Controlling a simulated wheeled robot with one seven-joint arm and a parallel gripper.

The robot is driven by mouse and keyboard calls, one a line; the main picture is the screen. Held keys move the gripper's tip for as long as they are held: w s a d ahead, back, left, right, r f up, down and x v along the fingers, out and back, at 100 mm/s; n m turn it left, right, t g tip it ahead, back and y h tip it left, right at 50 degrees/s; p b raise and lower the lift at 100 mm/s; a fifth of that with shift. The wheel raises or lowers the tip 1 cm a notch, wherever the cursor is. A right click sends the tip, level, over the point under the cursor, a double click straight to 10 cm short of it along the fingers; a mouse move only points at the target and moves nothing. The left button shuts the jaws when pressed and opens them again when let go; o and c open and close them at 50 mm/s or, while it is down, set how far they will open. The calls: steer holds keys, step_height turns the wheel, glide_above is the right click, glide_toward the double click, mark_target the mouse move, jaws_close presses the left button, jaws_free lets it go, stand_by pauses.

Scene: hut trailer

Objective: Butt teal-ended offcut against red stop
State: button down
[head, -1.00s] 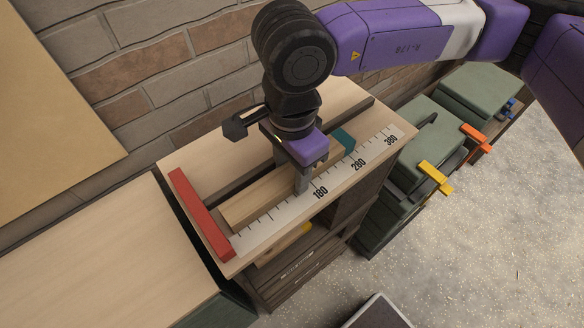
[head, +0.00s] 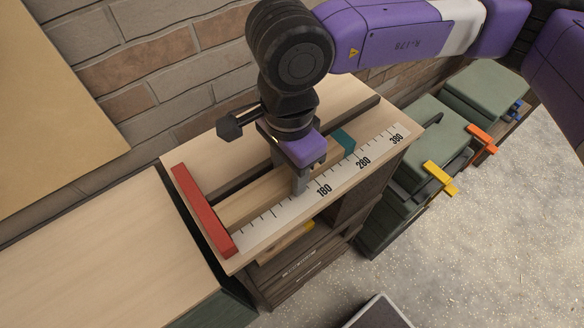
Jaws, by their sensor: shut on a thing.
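The offcut (head: 247,199) is a pale wooden bar with a teal end (head: 344,142). It lies along the back of the white ruler strip, its teal end away from the red stop (head: 204,213). My gripper (head: 300,187) points down and is shut on the offcut around its middle, hiding part of it. The plain end of the offcut is at the red stop's inner face. It looks in contact or within a hair of it; I cannot tell which. The red stop is a bar across the left end of the bench top.
The white ruler (head: 284,215) reads 180, 280 and 380 rightward. A dark slot (head: 355,108) runs behind the offcut. A pale worktop (head: 90,250) adjoins at left, a brick wall stands behind, and green cases (head: 420,135) with yellow and orange latches stand right.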

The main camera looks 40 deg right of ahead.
steer(key=c, duration=0.7)
jaws_free()
steer(key=shift+c, duration=0.2)
steer(key=shift+r, duration=0.1)
